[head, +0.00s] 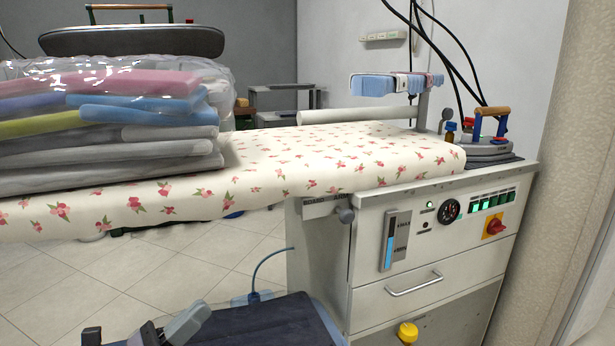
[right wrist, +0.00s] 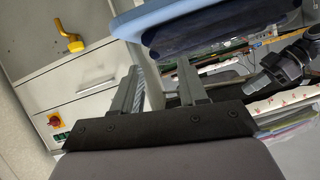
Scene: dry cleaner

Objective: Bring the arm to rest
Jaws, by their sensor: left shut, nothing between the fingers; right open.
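My left gripper (head: 188,320) shows at the bottom left of the head view, low in front of the ironing table and over the floor side. Its fingers look closed with nothing between them, and most of the arm behind it is out of the frame. My right gripper (right wrist: 158,68) shows in the right wrist view with its two grey fingers apart and nothing between them. It is not visible in the head view. The right wrist view is turned upside down and has the white cabinet (right wrist: 85,90) at its left. Neither gripper holds anything.
The ironing table with a flowered cover (head: 290,160) spans the head view. Bagged folded clothes (head: 110,150) lie on its left, and an iron (head: 490,145) stands at its right end. The control cabinet (head: 440,255) has a yellow knob (head: 407,332). Tiled floor (head: 190,270) is open at left.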

